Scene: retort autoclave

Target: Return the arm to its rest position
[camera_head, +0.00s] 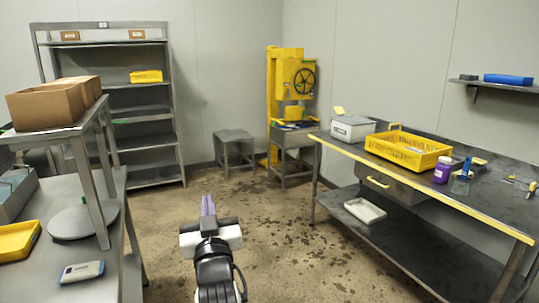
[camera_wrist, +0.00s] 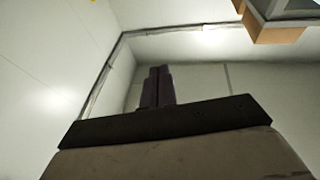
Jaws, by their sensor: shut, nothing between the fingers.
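My gripper (camera_head: 208,205) shows at the bottom middle of the head view, over the open floor. Its two purple-grey fingers are together and hold nothing. In the wrist view, the fingers of my gripper (camera_wrist: 157,86) also lie side by side, against pale walls and the ceiling. Nothing touches the gripper.
A workbench (camera_head: 475,205) with a yellow crate (camera_head: 408,158) and purple bottle (camera_head: 442,170) stands at right. A table (camera_head: 118,190) with cardboard boxes (camera_head: 45,106) on a raised stand is at left. A yellow press (camera_head: 285,75) and shelving (camera_head: 172,120) stand behind. The middle floor (camera_head: 290,240) is clear.

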